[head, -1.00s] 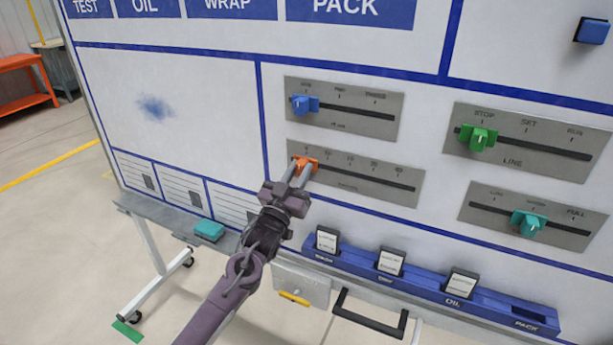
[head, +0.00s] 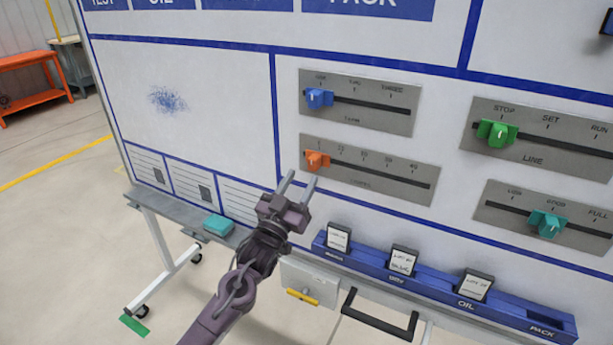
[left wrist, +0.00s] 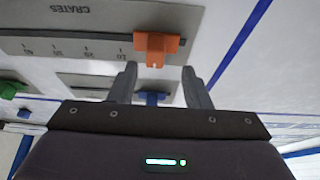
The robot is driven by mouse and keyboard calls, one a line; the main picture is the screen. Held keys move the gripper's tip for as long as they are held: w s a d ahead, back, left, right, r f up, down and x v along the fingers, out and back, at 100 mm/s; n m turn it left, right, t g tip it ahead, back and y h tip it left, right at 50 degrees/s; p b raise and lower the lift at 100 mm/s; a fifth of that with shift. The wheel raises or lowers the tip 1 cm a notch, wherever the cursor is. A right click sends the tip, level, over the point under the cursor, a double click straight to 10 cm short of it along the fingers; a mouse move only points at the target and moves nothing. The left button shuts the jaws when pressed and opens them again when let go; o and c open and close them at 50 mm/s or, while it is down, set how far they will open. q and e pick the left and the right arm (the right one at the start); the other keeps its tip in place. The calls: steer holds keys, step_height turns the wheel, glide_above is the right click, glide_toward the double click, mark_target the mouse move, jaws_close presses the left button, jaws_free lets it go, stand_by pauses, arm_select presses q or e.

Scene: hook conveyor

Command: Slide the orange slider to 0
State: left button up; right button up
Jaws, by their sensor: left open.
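The orange slider (head: 316,161) sits at the left end of the lower-left slot on its grey plate (head: 405,192), under the first mark of the scale. It also shows in the left wrist view (left wrist: 157,48), where the scale is upside down and the slider stands past the 10 mark; no 0 can be read there. My left gripper (head: 299,180) is open and empty, just below and left of the slider. In the left wrist view its two fingers (left wrist: 160,80) stand apart, with the slider beyond their gap. My right gripper is not in view.
A blue slider (head: 318,98) is on the plate above. Green (head: 495,132) and teal (head: 547,223) sliders are to the right. A blue rack (head: 430,284) with cards runs along the bottom, and a teal block (head: 218,225) lies on the ledge.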

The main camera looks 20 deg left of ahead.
arm_select(q)
steer(key=v, duration=0.2)
steer(key=shift+s, duration=0.3)
steer(key=shift+f, duration=0.1)
step_height(320, 180, down, 21)
steer(key=g+y, duration=0.1)
steer(key=g, duration=0.4)
steer(key=s+d+f+g, duration=0.1)
steer(key=s+f+g, duration=0.35)
steer(key=f, duration=0.75)
steer(key=s+f+g, duration=0.2)
steer(key=s+f, duration=0.6)
steer(key=f, duration=0.4)
steer(key=s+d+f+g, duration=0.1)
steer(key=s+f+g, duration=0.2)
steer(key=s+f, duration=0.4)
steer(key=s+d+f+m+g, duration=0.1)
steer(key=s+f, duration=0.6)
steer(key=s, duration=1)
steer(key=s+d+f+m+g, duration=0.1)
steer(key=s+d+f+g, duration=0.2)
steer(key=s, duration=0.9)
step_height(320, 180, down, 4)
steer(key=g, duration=0.3)
steer(key=shift+s+b, duration=0.2)
steer(key=shift+b, duration=0.15)
